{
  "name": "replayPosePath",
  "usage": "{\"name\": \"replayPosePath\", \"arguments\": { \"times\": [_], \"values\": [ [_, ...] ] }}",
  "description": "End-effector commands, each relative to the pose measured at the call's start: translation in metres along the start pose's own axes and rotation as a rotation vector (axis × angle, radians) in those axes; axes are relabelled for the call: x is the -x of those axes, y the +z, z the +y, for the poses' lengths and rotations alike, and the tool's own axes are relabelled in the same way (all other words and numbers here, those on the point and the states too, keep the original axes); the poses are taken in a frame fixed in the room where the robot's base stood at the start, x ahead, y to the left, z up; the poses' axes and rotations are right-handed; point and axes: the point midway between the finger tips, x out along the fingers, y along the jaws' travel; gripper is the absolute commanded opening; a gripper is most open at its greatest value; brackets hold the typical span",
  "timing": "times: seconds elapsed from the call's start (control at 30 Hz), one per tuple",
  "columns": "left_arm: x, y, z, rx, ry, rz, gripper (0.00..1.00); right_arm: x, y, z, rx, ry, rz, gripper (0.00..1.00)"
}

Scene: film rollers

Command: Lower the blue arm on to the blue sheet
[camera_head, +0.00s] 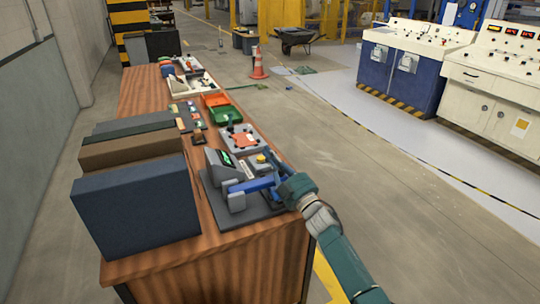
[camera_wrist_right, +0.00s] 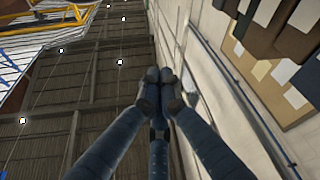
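The blue arm (camera_head: 256,185) is part of a grey device with a lit display (camera_head: 222,160) on a dark base plate (camera_head: 255,211). It extends right from a grey block, and its right end is beside or behind my right gripper (camera_head: 274,160). I cannot tell whether they touch. The right gripper reaches in from the lower right. In the wrist view its dark blue fingers (camera_wrist_right: 160,75) come together at the tips, with nothing visible between them. I cannot make out a blue sheet. My left gripper is not in view.
The device stands on a wooden bench (camera_head: 215,262). Large dark boxes (camera_head: 135,212) stand at its left. Behind are a grey tray with an orange piece (camera_head: 243,140), green and orange bins (camera_head: 222,112) and small items. Open floor (camera_head: 400,210) lies right of the bench.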

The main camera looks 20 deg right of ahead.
Motion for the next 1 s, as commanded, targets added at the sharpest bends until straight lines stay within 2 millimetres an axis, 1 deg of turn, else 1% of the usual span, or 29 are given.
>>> {"name": "replayPosePath", "arguments": {
  "times": [0.17, 0.3, 0.37, 0.5, 0.6, 0.7, 0.8, 1.0],
  "values": [
    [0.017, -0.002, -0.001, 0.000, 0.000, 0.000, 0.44, -0.009, -0.016, 0.011, 0.002, 0.001, 0.001, 0.00],
    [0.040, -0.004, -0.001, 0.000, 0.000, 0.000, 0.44, -0.021, -0.039, 0.025, 0.002, 0.002, 0.002, 0.00],
    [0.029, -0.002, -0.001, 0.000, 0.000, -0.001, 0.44, -0.001, -0.027, 0.015, 0.000, -0.003, -0.005, 0.00],
    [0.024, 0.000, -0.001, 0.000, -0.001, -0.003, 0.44, 0.032, -0.029, 0.011, 0.000, -0.001, -0.004, 0.00],
    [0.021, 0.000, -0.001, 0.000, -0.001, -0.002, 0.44, 0.052, -0.030, 0.008, 0.001, -0.001, -0.002, 0.00],
    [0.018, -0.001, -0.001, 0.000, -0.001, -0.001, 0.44, 0.067, -0.031, 0.006, 0.000, 0.000, -0.001, 0.00],
    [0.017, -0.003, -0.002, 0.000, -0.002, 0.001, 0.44, 0.076, -0.032, 0.005, 0.000, 0.000, -0.001, 0.00],
    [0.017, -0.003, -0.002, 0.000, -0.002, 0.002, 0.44, 0.082, -0.034, 0.005, 0.000, 0.001, 0.000, 0.00]
  ]
}}
